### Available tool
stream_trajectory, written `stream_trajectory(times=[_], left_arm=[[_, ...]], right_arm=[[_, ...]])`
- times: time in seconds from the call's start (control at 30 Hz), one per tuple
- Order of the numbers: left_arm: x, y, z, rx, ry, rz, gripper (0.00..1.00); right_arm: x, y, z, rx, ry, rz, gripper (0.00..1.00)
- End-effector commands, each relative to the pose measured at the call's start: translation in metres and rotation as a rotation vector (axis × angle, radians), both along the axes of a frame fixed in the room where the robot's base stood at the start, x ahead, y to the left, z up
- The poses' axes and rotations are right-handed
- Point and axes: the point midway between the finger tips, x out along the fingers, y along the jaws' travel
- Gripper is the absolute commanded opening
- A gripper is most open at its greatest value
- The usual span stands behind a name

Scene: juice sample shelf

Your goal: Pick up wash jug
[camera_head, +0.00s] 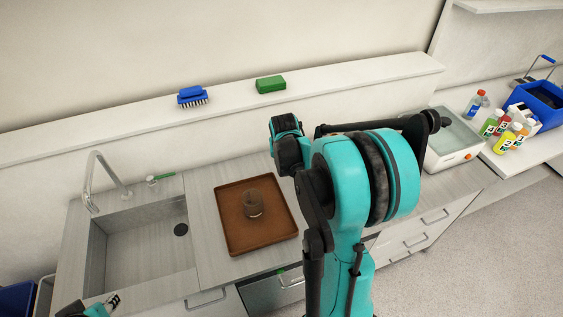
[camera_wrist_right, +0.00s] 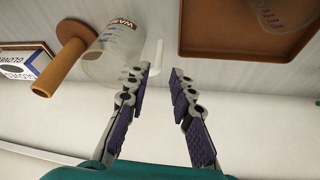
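The wash jug (camera_wrist_right: 122,42) is a clear vessel with a brown-and-white label and a pale handle (camera_wrist_right: 151,62). In the right wrist view it stands at the top, just beyond my right gripper (camera_wrist_right: 160,72). That gripper is open and empty. Its left fingertip overlaps the jug's edge in the picture, and the handle shows near the gap between the fingertips; I cannot tell whether they touch. In the head view my right arm hides the jug and the right gripper. My left gripper (camera_head: 112,301) shows only partly at the bottom left, and its opening is unclear.
A brown tray (camera_head: 233,243) holds a clear beaker (camera_head: 253,205), left of my right arm. A sink (camera_head: 140,250) lies further left. A brown T-shaped object (camera_wrist_right: 62,58) and a glove box (camera_wrist_right: 22,62) are beside the jug. A brush (camera_head: 192,96) and green sponge (camera_head: 270,84) lie on the ledge.

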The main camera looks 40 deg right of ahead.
Motion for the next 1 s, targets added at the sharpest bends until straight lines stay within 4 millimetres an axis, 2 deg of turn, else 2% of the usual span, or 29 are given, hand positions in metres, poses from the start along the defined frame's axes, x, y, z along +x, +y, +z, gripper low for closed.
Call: stream_trajectory(times=[0.17, 0.4, 0.67, 0.9, 1.0], left_arm=[[0.0, 0.0, 0.001, 0.0, 0.0, 0.0, 0.32], [0.0, 0.0, -0.009, 0.0, 0.0, 0.0, 0.32], [0.0, 0.0, -0.012, 0.0, 0.0, 0.0, 0.32], [0.0, 0.0, -0.019, 0.0, 0.0, 0.0, 0.32], [0.0, 0.0, -0.02, 0.0, 0.0, 0.0, 0.32]], right_arm=[[0.005, -0.013, -0.014, 0.002, 0.007, -0.02, 0.23], [0.018, -0.023, -0.055, 0.002, 0.006, -0.019, 0.23], [0.024, -0.028, -0.075, 0.001, 0.007, -0.018, 0.23], [0.035, -0.037, -0.108, 0.001, 0.007, -0.018, 0.23], [0.036, -0.039, -0.114, 0.002, 0.006, -0.017, 0.23]])
